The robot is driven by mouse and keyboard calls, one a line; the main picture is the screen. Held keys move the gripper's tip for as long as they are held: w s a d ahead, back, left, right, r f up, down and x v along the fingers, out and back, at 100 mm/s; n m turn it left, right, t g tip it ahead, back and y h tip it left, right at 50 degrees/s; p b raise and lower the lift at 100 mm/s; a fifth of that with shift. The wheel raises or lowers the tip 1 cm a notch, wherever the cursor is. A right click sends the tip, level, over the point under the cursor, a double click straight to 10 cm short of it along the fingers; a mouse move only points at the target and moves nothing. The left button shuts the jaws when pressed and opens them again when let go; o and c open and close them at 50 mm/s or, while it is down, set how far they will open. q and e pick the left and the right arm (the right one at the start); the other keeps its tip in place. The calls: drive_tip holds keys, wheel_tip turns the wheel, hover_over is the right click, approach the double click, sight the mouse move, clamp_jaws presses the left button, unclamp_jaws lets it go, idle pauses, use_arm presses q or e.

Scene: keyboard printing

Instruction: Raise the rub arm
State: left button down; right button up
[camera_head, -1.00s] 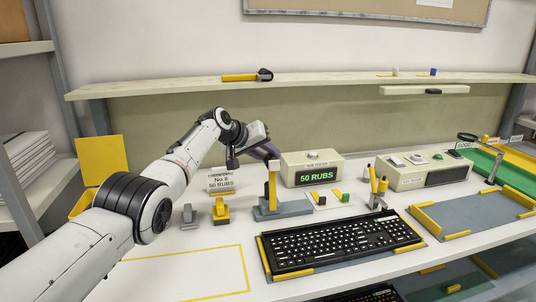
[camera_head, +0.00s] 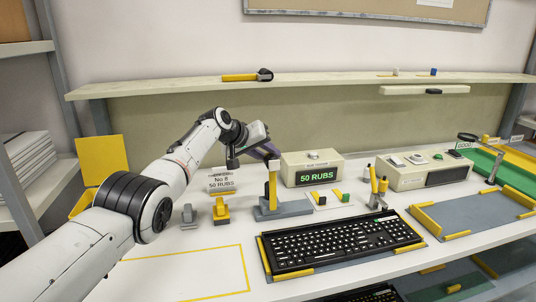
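My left gripper (camera_head: 268,150) is at the top of the yellow upright, by a purple-grey piece there. The arm and wrist partly hide this spot, so I cannot tell whether the fingers are open or shut, or touching. My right gripper is not in view. A black keyboard (camera_head: 340,242) lies in a yellow-cornered holder in front.
A card (camera_head: 222,180) reading "No 8 50 RUBS" and grey and yellow blocks (camera_head: 221,212) stand left of the base. A yellow-outlined area (camera_head: 190,272) at the front left is empty. A shelf (camera_head: 330,84) runs above.

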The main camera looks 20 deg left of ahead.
use_arm(q)
drive_tip(key=c, duration=1.6)
unclamp_jaws()
drive_tip(key=shift+s+d+f, duration=0.1)
drive_tip(key=shift+s+f, duration=0.05)
drive_tip(key=shift+f, duration=0.35)
drive_tip(key=shift+s+d+f, duration=0.1)
drive_tip(key=shift+s+f, duration=0.05)
drive_tip(key=shift+f, duration=0.35)
drive_tip(key=shift+o, duration=0.2)
drive_tip(key=shift+r, duration=0.1)
drive_tip(key=shift+a+r+p, duration=0.45)
drive_tip(key=shift+r, duration=0.25)
drive_tip(key=s+a+r, duration=0.3)
drive_tip(key=a+r, duration=0.2)
drive_tip(key=r, duration=0.3)
drive_tip(key=shift+s+a+r, duration=0.25)
drive_tip(key=shift+a, duration=0.1)
